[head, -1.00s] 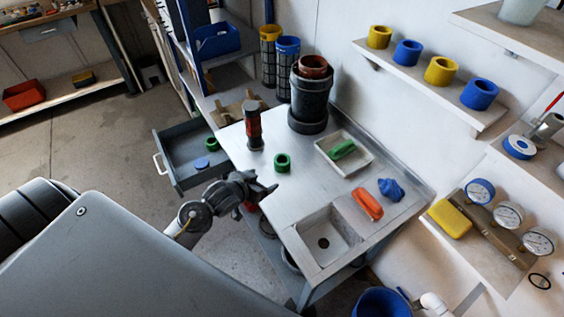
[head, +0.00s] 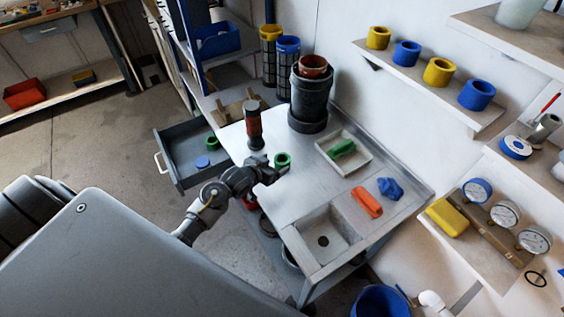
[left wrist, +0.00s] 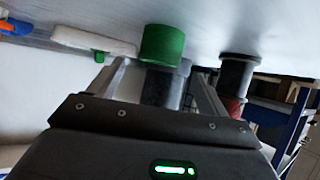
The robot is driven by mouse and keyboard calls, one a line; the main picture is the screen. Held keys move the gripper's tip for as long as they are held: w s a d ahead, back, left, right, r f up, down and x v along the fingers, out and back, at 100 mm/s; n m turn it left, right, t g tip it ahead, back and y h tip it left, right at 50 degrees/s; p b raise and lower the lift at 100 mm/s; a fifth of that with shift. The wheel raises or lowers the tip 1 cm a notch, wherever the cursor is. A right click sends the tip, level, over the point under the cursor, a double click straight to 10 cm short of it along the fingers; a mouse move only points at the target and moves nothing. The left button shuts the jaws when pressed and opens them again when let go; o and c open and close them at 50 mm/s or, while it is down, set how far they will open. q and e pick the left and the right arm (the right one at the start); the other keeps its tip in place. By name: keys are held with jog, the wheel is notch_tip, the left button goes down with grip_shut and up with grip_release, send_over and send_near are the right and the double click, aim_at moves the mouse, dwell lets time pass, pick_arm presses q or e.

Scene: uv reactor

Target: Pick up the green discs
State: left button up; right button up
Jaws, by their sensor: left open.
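A green disc with a dark hole (head: 283,160) stands on the steel worktop (head: 310,185). My left gripper (head: 275,172) is open just in front of it, low over the worktop edge. In the left wrist view, which looks tilted over, the green disc (left wrist: 162,44) is beyond and between my spread fingers (left wrist: 160,78); no contact can be made out. Another green ring (head: 212,143) lies in the open drawer (head: 180,150). A green piece (head: 341,148) lies in the white tray (head: 322,147). My right gripper is out of view.
A red-and-black cylinder (head: 254,125) and a large dark cylinder (head: 309,100) stand behind the disc. A blue disc (head: 202,163) lies in the drawer.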

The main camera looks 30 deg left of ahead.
aim_at(285, 158)
pick_arm(q)
jog(key=shift+p+x, duration=0.4)
jog(key=shift+x, duration=1.95)
jog(key=shift+c, duration=0.4)
jog(key=c, duration=1)
